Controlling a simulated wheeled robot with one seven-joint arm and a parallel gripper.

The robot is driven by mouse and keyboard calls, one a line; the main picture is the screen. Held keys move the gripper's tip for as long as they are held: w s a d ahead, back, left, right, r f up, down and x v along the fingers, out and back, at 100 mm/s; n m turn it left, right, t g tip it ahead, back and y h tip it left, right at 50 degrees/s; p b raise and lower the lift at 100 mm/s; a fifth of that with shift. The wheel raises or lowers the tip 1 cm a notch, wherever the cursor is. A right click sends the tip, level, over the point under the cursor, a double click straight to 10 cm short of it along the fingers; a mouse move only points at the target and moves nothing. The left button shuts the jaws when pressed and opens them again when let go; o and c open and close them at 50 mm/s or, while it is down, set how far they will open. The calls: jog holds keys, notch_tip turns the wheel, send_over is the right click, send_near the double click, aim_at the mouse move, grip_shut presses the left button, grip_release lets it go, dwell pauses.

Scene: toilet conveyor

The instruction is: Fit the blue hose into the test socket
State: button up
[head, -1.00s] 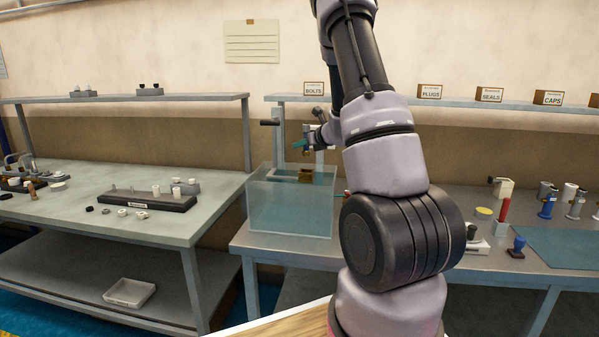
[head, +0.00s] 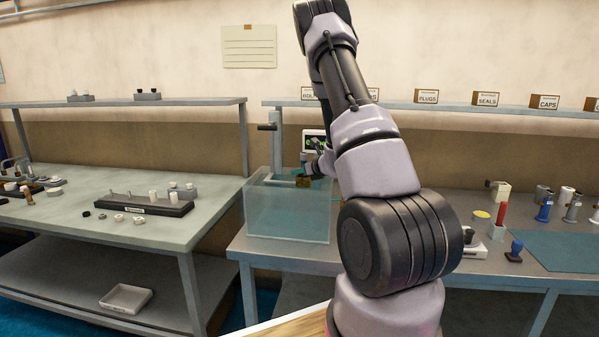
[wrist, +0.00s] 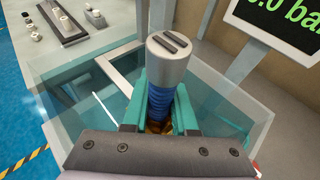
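The blue hose (wrist: 160,103) shows ribbed in the wrist view, with a wide grey cylindrical end (wrist: 168,58) that has two dark slots. My gripper (wrist: 160,115) has its teal fingers on both sides of the hose, shut on it. A brass-coloured part (wrist: 158,128), likely the test socket, shows just below the hose between the fingers. Whether the hose touches or sits in it is hidden. In the head view my gripper (head: 316,168) is small, over the clear tank, close to the brass-coloured block (head: 303,183). The hose cannot be made out there.
The clear tank (head: 285,220) stands on the right bench, its walls around the work spot. A display (wrist: 285,28) with green digits stands close behind. The left bench (head: 90,235) holds small fittings. Blue and red tools stand farther right.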

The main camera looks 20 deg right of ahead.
jog(key=o, duration=0.4)
jog(key=shift+c, duration=0.2)
jog(key=shift+r, duration=0.1)
jog(key=v, duration=1.2)
jog(key=s+a+r+n+g+y, duration=0.3)
jog(key=s+a+r+n, duration=0.3)
jog(key=a, duration=0.4)
jog(key=s+a+r+n+g+y, duration=0.3)
jog(key=s+a+r+n+y, duration=0.1)
jog(key=a+r+n, duration=0.5)
jog(key=s+r+n+h, duration=0.3)
jog(key=s+n, duration=0.4)
jog(key=s, duration=0.1)
jog(key=s+r+n+h, duration=0.3)
jog(key=s+n+h, duration=0.1)
jog(key=s+n, duration=0.3)
jog(key=shift+s+a+n+h, duration=0.3)
jog(key=shift+s+n, duration=0.1)
jog(key=shift+s, duration=0.5)
